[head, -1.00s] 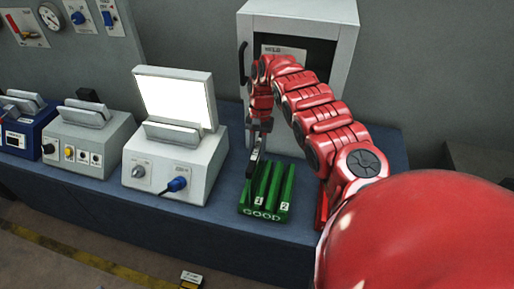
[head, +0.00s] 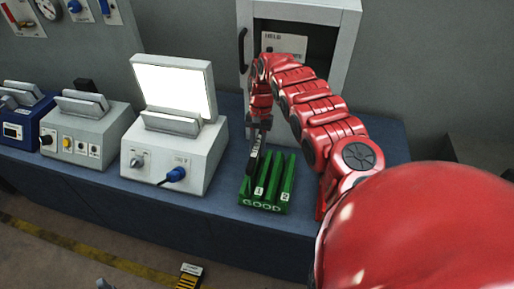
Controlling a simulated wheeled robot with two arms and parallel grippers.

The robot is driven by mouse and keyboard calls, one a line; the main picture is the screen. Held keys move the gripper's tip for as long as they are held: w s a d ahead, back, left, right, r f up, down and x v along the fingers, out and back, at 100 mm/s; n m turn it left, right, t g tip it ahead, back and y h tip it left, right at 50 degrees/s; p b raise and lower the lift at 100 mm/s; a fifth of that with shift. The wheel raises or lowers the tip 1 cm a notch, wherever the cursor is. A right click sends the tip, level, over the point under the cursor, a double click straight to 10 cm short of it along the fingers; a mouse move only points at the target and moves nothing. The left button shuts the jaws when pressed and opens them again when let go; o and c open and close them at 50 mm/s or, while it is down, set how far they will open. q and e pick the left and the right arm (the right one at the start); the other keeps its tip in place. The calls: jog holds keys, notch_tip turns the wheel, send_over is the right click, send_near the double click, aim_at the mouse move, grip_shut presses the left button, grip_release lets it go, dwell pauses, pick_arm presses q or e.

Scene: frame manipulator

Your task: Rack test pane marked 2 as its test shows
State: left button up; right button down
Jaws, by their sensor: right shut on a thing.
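The green rack (head: 263,206) marked GOOD stands on the blue bench, with upright slots and white labels 1 and 2 on its front. My right gripper (head: 260,126) is above the rack's left rear side. It is shut on a thin dark pane (head: 254,158), which stands upright at the rack's left slot. I cannot read a mark on this pane, nor tell how deep it sits. The light-screen tester (head: 172,150) with a glowing white panel stands left of the rack. My left gripper is not in view.
A grey cabinet marked HELD (head: 350,40) stands open behind my right arm. A grey tester with buttons (head: 85,140) and a blue tester (head: 22,125) stand further left. The bench (head: 220,225) is clear in front of the rack.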

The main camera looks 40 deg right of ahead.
jog(key=shift+f, duration=0.5)
jog(key=c, duration=0.6)
grip_release()
